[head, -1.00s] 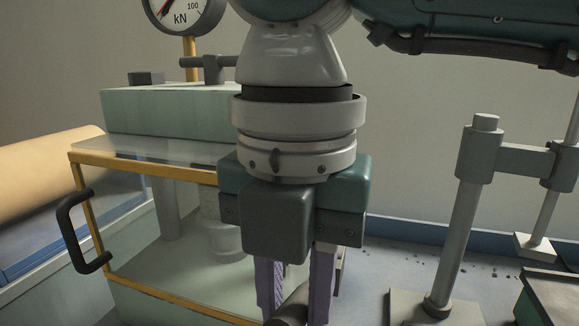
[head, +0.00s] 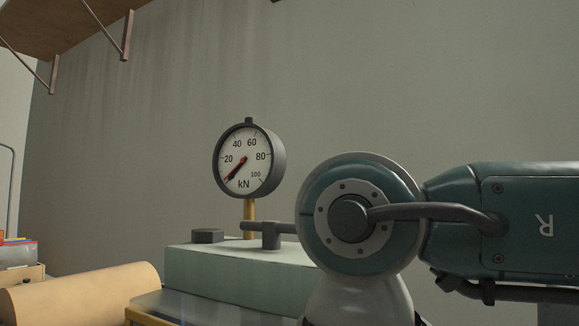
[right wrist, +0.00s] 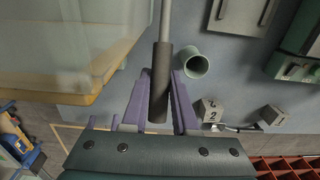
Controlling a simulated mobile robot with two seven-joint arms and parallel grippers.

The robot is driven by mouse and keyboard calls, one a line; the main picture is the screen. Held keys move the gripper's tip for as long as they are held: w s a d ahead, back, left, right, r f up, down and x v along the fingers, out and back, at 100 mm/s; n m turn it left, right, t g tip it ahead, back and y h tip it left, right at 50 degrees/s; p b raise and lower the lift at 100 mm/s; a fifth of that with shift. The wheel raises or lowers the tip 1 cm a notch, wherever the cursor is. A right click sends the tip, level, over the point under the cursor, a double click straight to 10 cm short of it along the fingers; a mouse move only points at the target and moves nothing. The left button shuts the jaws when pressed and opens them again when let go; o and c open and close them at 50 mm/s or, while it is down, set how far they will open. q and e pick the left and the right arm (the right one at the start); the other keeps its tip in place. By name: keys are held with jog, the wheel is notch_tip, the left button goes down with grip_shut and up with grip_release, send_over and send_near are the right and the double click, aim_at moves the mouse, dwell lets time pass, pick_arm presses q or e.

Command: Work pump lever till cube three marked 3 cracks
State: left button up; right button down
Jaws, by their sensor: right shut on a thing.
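The pump lever's dark grip (right wrist: 161,82) stands between the purple fingers of my right gripper (right wrist: 160,92) in the right wrist view, with its pale rod running up and away. The gripper is shut on the grip. In the head view the round kN gauge (head: 246,162) shows its red needle near the low end of the scale, below 20. The pale green press top (head: 235,277) is below it. A cube marked 2 (right wrist: 209,113) lies on the bench in the wrist view. No cube marked 3 can be made out. My left gripper is out of view.
A second grey cube (right wrist: 272,115), its mark unclear, and a green-grey cylinder (right wrist: 195,66) are right of the lever. A red divided tray (right wrist: 285,167) is at the lower right. A tan roll (head: 80,296) lies left of the press. A shelf (head: 65,25) hangs at upper left.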

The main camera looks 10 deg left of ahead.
jog(key=shift+s+a+f, duration=0.1)
jog(key=shift+s+f, duration=0.3)
jog(key=shift+f, duration=1.2)
jog(key=shift+s+a+f, duration=0.1)
jog(key=shift+s+f, duration=0.35)
jog(key=shift+f, duration=1.1)
jog(key=shift+s+a+f, duration=0.1)
jog(key=shift+s+f, duration=0.3)
jog(key=shift+f, duration=1.2)
jog(key=r, duration=0.2)
jog(key=w+r, duration=0.1)
jog(key=r, duration=0.2)
jog(key=w+r, duration=0.1)
jog(key=r, duration=0.2)
jog(key=shift+d, duration=0.25)
jog(key=shift+w+r, duration=0.3)
jog(key=shift+r, duration=0.15)
jog(key=shift+f, duration=0.1)
